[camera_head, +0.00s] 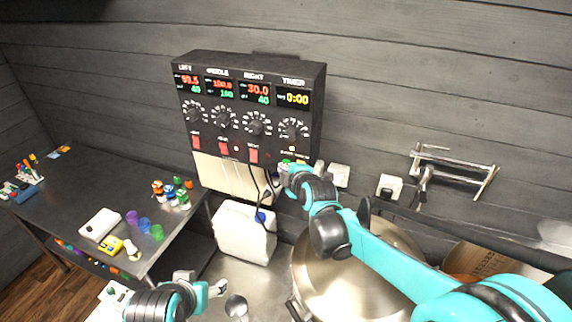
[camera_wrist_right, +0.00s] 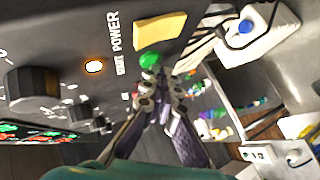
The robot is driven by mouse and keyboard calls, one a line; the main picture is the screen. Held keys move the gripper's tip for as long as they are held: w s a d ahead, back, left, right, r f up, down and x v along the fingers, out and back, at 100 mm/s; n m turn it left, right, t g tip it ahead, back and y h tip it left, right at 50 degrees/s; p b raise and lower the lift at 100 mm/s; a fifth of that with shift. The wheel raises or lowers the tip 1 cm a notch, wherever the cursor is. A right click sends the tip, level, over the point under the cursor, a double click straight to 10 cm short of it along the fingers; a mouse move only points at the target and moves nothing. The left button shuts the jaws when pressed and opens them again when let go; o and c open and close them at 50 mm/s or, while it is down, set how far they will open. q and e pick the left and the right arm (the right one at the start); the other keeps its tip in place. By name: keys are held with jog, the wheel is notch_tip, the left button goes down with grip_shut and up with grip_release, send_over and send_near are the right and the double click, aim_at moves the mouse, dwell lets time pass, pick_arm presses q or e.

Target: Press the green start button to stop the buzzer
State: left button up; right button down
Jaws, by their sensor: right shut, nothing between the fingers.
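The dark control panel (camera_head: 250,122) is on the wall, and its timer display (camera_head: 293,99) reads 0:00. The green button (camera_wrist_right: 151,61) is on the panel's lower part in the right wrist view. In the head view only a bit of green shows there beside my gripper. My right gripper (camera_head: 288,174) is shut and empty at the panel's lower right corner. In the wrist view its fingertips (camera_wrist_right: 150,84) are right at the green button; whether they touch it I cannot tell. My left gripper (camera_head: 212,289) is low at the front; its finger gap is unclear.
An amber lamp (camera_wrist_right: 94,66) glows on the panel near the button. Red switches (camera_head: 224,149) and several knobs line the panel. A white canister (camera_head: 243,232) and a large steel pot (camera_head: 350,285) stand below. A dark table (camera_head: 85,190) with small items is at left.

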jog(key=shift+w+d, duration=0.15)
jog(key=shift+w, duration=0.2)
dwell(0.7)
jog(key=shift+s, duration=0.1)
jog(key=shift+s+a, duration=0.3)
jog(key=shift+s, duration=0.35)
jog(key=shift+s+a, duration=0.3)
jog(key=shift+s, duration=0.45)
jog(key=shift+s+a, duration=0.35)
jog(key=shift+s, duration=0.45)
jog(key=shift+s+a, duration=0.3)
jog(key=shift+s, duration=0.45)
